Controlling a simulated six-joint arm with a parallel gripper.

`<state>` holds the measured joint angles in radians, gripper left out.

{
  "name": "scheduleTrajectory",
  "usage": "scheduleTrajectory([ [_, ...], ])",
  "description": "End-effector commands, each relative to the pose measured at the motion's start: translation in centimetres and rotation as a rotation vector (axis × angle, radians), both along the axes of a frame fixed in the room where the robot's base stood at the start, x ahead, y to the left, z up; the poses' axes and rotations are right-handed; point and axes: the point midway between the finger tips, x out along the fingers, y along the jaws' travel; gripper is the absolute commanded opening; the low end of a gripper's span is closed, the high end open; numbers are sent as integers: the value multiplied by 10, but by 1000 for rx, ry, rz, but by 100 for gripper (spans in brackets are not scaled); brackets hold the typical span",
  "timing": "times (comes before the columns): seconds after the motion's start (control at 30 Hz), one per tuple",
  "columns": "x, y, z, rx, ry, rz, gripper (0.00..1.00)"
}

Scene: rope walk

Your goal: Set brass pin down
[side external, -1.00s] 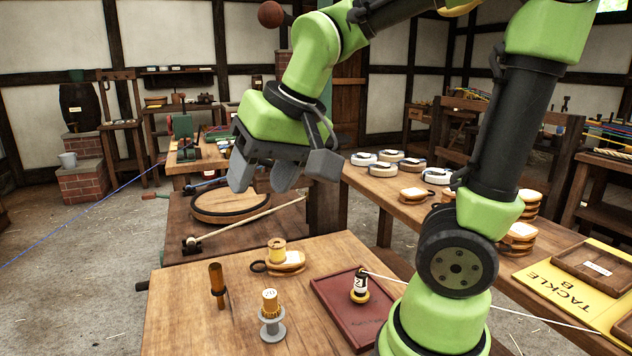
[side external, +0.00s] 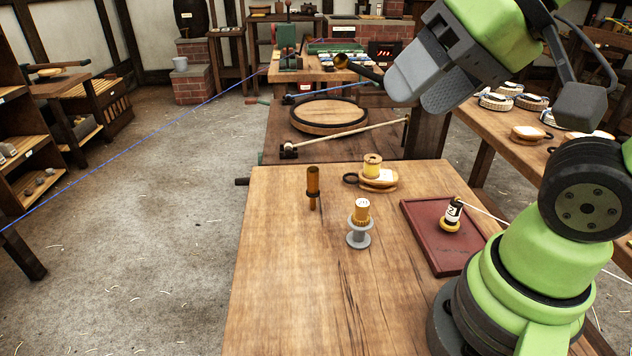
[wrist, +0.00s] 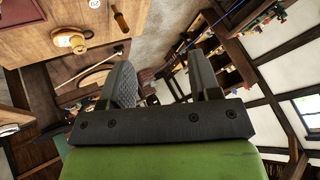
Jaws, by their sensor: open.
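A slim amber-brown pin with a dark collar, which I take for the brass pin (side external: 313,182), stands upright on the wooden bench (side external: 290,290), near its far left part. It also shows near the bench edge in the wrist view (wrist: 120,19). My gripper (side external: 422,95) is raised well above and right of the pin, tilted, with nothing between its fingers. The wrist view shows the two fingers (wrist: 160,72) spread apart with an empty gap. Nothing hides the pin in the side view.
A dark red tray (side external: 428,240) holds a small black-labelled bottle-like piece (side external: 453,213) with white cord. The bench's front left is clear.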

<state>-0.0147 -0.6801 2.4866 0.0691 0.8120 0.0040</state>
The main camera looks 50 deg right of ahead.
Motion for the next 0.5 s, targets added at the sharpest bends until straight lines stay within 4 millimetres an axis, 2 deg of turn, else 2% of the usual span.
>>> scheduleTrajectory([
  [0.17,59,13,-7,73,-38,-33,57],
  [0.27,97,17,-20,98,-67,-98,57],
  [0.4,143,13,-51,75,-96,-222,57],
  [0.5,167,6,-81,11,-107,-324,57],
])
